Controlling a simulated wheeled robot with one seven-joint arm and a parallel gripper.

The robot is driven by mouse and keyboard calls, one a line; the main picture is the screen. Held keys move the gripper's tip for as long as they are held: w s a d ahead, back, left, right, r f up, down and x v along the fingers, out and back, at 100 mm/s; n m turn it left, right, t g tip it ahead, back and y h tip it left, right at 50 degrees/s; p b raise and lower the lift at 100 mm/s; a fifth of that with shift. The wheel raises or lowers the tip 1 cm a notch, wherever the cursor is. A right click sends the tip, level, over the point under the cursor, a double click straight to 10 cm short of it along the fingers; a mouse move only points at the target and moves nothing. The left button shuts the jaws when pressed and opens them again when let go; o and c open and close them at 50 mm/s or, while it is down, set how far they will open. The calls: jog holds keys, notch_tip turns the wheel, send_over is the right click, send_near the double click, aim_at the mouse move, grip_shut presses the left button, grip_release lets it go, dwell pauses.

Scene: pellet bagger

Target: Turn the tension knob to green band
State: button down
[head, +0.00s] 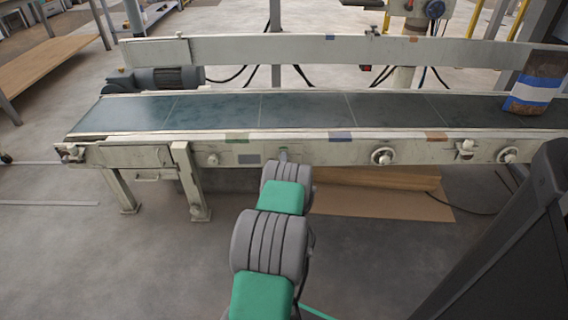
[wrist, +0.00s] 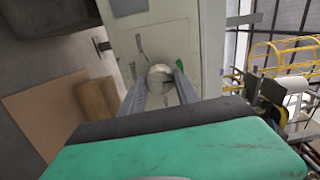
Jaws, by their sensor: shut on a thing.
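The tension knob (wrist: 160,75) is a pale round knob on the cream side panel (wrist: 166,42) of the conveyor, in the upper middle of the wrist view. My gripper (wrist: 163,84) is shut on it, one finger on each side. A small green mark (wrist: 180,65) shows on the panel just right of the knob, by the right finger. A dark mark (wrist: 139,45) is up and left of it. I cannot make out a pointer on the knob. In the head view my gripper (head: 283,154) reaches the conveyor's front side and the knob is hidden.
The conveyor belt (head: 300,108) runs across the head view, with a brown bag (head: 540,82) at its right end. Other round fittings (head: 383,156) sit along the front side. Flat cardboard (head: 370,200) lies on the floor below.

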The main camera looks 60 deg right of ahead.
jog(key=shift+w+a+f+m, duration=0.15)
jog(key=shift+a+f+m, duration=0.05)
jog(key=shift+m, duration=0.1)
jog(key=c, duration=1.1)
grip_release()
jog(key=shift+o, duration=1)
jog(key=shift+d+r, duration=0.15)
jog(key=shift+s, duration=0.2)
jog(key=p+v, duration=0.1)
jog(key=v, duration=0.6)
jog(key=shift+a, duration=0.4)
jog(key=shift+s, duration=0.1)
